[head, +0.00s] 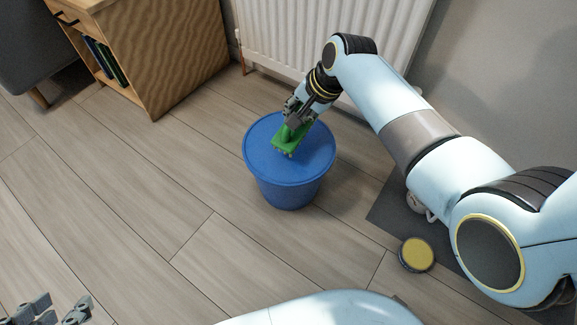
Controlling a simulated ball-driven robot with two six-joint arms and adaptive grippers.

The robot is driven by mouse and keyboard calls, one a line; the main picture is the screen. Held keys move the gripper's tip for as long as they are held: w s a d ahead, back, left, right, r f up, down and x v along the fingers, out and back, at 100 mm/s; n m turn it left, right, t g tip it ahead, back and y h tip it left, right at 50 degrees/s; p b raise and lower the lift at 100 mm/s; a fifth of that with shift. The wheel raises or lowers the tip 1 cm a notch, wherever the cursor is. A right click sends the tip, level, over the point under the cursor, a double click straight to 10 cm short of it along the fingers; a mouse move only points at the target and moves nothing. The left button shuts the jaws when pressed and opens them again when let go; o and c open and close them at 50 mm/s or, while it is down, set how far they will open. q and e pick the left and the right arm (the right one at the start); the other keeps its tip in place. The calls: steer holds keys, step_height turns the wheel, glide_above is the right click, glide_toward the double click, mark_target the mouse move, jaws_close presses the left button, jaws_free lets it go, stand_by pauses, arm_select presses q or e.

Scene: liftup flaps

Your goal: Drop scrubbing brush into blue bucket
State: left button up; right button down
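The green scrubbing brush (288,141) is in my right gripper (294,121), whose arm comes in from the right. The fingers are shut on its upper part, and the bristle side points down. The blue bucket (290,188) stands upright on the floor, directly below the brush. The brush overlaps the bucket's round top in this view; I cannot tell how far above it the brush is. My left gripper (57,311) shows at the lower left corner, its fingers apart and nothing between them, far from the bucket.
A white radiator (290,35) is on the wall behind the bucket. A wooden cabinet (165,60) with books stands at the upper left. A round yellow-topped object (416,253) lies on the floor to the right, by a dark mat (385,212). The floor left of the bucket is clear.

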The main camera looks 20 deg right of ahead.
steer(key=shift+f, duration=0.1)
stand_by(0.3)
steer(key=c, duration=1.4)
jaws_free()
steer(key=v, duration=1.2)
